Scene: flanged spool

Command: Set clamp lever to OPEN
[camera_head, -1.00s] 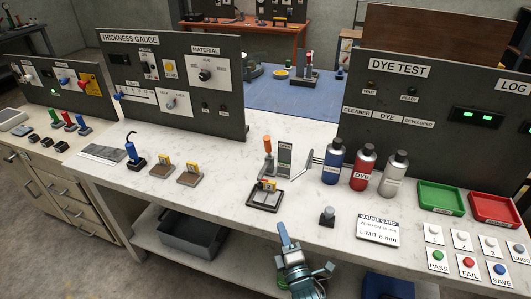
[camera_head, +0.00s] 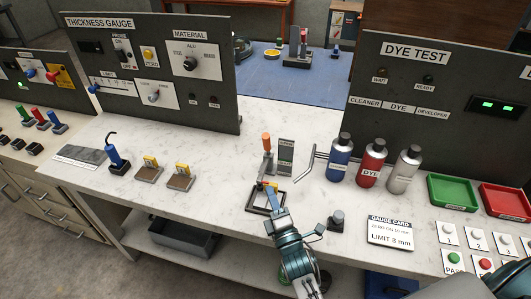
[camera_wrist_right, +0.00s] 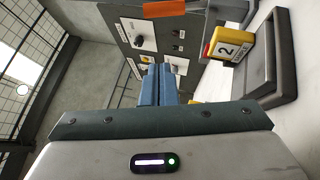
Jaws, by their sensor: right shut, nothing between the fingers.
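The clamp lever (camera_head: 266,143) has an orange handle and stands upright at the back of a dark square fixture (camera_head: 281,208) on the white bench. A small grey label plate (camera_head: 286,152) stands just right of it; its text is too small to read. In the right wrist view, the shut fingers (camera_wrist_right: 158,85) point toward an orange piece (camera_wrist_right: 163,8), apparently the handle. My left gripper is out of view.
A bent metal rod (camera_head: 308,163) and blue (camera_head: 339,160), red (camera_head: 370,165) and grey (camera_head: 403,170) bottles stand right of the lever. A small dark knob (camera_head: 337,219) and a gauge card (camera_head: 390,232) are nearer. Yellow-topped blocks (camera_head: 179,177) lie left, with clear bench between.

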